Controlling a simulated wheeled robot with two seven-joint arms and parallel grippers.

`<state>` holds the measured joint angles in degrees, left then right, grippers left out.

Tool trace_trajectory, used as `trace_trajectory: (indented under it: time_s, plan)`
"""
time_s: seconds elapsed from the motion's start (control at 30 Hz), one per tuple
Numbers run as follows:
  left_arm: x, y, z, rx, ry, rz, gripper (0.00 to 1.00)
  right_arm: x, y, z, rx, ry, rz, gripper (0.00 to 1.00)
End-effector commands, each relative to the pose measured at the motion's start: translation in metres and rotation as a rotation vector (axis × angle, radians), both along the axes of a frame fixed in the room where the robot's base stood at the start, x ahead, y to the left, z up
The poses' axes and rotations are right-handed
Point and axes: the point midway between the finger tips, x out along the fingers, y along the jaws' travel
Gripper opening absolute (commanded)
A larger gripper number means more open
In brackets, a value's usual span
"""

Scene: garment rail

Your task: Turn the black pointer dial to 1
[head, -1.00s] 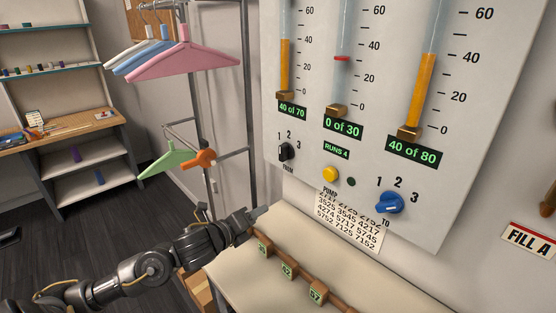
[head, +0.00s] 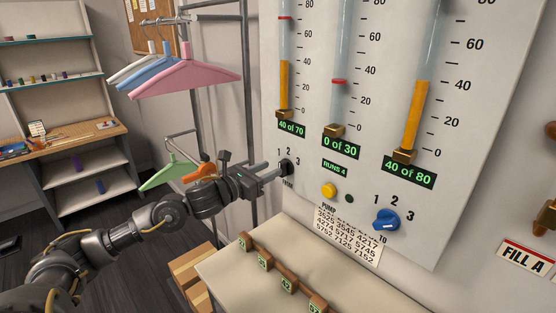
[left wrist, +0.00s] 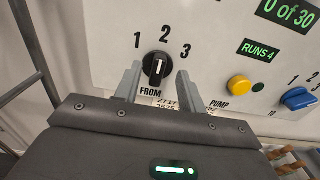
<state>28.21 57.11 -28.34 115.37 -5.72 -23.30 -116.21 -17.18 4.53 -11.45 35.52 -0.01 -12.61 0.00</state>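The black pointer dial (head: 286,167) is on the white panel, marked FROM, with 1, 2 and 3 above it. In the left wrist view the dial (left wrist: 153,62) shows a white line pointing up, roughly toward 2. My left gripper (head: 277,172) is at the dial, and its fingers hide part of it in the head view. In the left wrist view my left gripper (left wrist: 158,72) is open, one finger on each side of the dial with gaps visible. Whether the fingertips reach beside the knob is hard to tell. My right gripper is not in view.
The yellow PUMP button (head: 329,190) and blue TO dial (head: 386,220) are to the right on the panel. A number sheet (head: 349,235) hangs below. A pale table (head: 250,285) with numbered blocks stands underneath. The garment rail (head: 247,100) with hangers is to the left.

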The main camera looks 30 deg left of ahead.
Motion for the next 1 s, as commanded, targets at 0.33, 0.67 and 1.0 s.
trace_trajectory:
  time_s: [0.33, 0.67, 1.0]
  plan:
    - [0.040, -0.014, 0.001, -0.001, 0.000, -0.001, 0.40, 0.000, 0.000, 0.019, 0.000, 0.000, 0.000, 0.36]
    - [0.043, -0.015, -0.001, 0.000, 0.001, 0.000, 0.40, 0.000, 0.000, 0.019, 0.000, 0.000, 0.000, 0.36]
    - [0.043, -0.015, -0.001, -0.001, 0.001, 0.000, 0.00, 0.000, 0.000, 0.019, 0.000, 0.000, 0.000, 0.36]
